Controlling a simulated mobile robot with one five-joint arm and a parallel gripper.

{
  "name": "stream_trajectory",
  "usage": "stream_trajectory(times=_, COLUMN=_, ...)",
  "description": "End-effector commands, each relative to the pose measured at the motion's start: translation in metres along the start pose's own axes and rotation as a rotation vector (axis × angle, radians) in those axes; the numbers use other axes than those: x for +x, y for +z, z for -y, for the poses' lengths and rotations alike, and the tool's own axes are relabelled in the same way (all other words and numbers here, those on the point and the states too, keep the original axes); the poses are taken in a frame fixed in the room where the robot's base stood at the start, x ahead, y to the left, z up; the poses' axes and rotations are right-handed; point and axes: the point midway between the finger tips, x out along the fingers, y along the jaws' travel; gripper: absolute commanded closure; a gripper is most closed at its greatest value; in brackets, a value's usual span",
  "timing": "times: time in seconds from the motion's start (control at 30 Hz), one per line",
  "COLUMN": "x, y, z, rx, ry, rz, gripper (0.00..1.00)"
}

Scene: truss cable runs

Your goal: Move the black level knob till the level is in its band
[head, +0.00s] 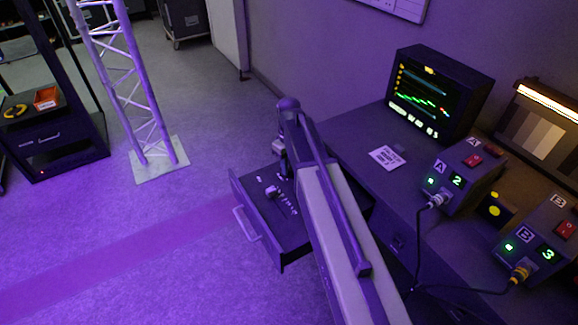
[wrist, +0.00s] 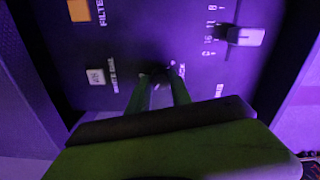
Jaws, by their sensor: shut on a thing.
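The black level knob (wrist: 157,70) is small, dark and round on a dark panel in the wrist view, with part of the label "BLACK" showing beside it. My gripper (wrist: 159,84) has its two greenish fingers on either side of the knob, shut on it. In the head view the panel lies in an open drawer (head: 250,216), and my arm hides the knob and fingertips. The monitor (head: 432,95) on the desk shows a green trace with a reddish part at its right end. The band is too small to make out.
On the panel are a pale lever (wrist: 245,36), an orange square (wrist: 78,10) and a white button (wrist: 96,76). Box A (head: 455,182) reads 2 and box B (head: 540,245) reads 3, both cabled. A truss tower (head: 130,85) stands left; the floor between is clear.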

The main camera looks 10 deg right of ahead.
Motion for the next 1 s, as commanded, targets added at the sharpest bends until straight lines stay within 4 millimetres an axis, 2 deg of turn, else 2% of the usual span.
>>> stream_trajectory(times=0.37, x=0.000, y=0.000, z=0.000, rx=-0.005, ry=0.000, rz=0.001, gripper=1.00)
stream_trajectory(times=0.4, x=0.000, y=0.000, z=0.000, rx=-0.005, ry=0.000, rz=0.001, gripper=0.72)
stream_trajectory(times=0.57, x=0.000, y=0.000, z=0.000, rx=-0.004, ry=0.000, rz=0.001, gripper=0.53)
stream_trajectory(times=0.87, x=-0.001, y=0.000, z=0.000, rx=-0.004, ry=0.000, rz=0.000, gripper=0.53)
stream_trajectory(times=1.0, x=-0.010, y=0.000, z=0.000, rx=-0.004, ry=0.000, rz=0.000, gripper=0.53)
